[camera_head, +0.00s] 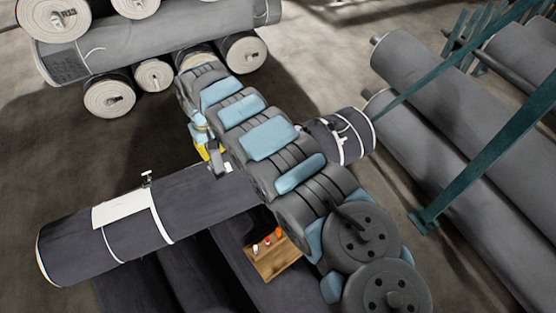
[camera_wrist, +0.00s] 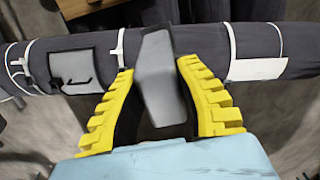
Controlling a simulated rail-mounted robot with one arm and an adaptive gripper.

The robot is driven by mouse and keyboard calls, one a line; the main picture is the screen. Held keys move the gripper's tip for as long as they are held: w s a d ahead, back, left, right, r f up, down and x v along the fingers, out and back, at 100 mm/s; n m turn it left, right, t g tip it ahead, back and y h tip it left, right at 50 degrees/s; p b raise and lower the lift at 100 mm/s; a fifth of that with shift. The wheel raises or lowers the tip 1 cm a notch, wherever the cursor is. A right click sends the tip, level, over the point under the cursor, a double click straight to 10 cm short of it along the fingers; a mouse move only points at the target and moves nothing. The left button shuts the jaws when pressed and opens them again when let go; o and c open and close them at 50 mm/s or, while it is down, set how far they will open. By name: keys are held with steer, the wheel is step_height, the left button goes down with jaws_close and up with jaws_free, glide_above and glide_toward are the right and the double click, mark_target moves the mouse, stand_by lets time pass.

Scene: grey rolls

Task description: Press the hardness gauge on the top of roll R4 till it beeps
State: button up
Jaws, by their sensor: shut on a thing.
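A long dark grey roll (camera_head: 195,199) lies across the middle of the head view, passing under my arm. It also crosses the upper wrist view (camera_wrist: 210,55). I cannot read an R4 mark on it. My gripper (camera_head: 212,154) has yellow ribbed fingers, shut on the grey wedge-shaped hardness gauge (camera_wrist: 160,85), which also shows in the head view (camera_head: 217,157). In the wrist view the fingers (camera_wrist: 158,100) flank the gauge, and its far end overlaps the roll. I cannot tell whether it touches the roll. No gauge display is readable.
The roll carries white straps (camera_head: 160,220), a white sheet (camera_head: 122,209) and a small upright clamp (camera_head: 148,179). A wooden tray (camera_head: 268,269) with small items is below my arm. Grey rolls (camera_head: 470,150) and a green rack post (camera_head: 480,150) stand right; more rolls (camera_head: 110,97) upper left.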

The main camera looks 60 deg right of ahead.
steer(key=s+d+f+m+b, duration=0.1)
steer(key=s+d+f, duration=0.4)
steer(key=s+d, duration=0.2)
steer(key=s+d+f+m+b, duration=0.1)
steer(key=s+d+f, duration=0.4)
steer(key=s, duration=0.5)
steer(key=shift+d, duration=1.2)
steer(key=shift+p, duration=0.3)
steer(key=shift+s+f, duration=0.1)
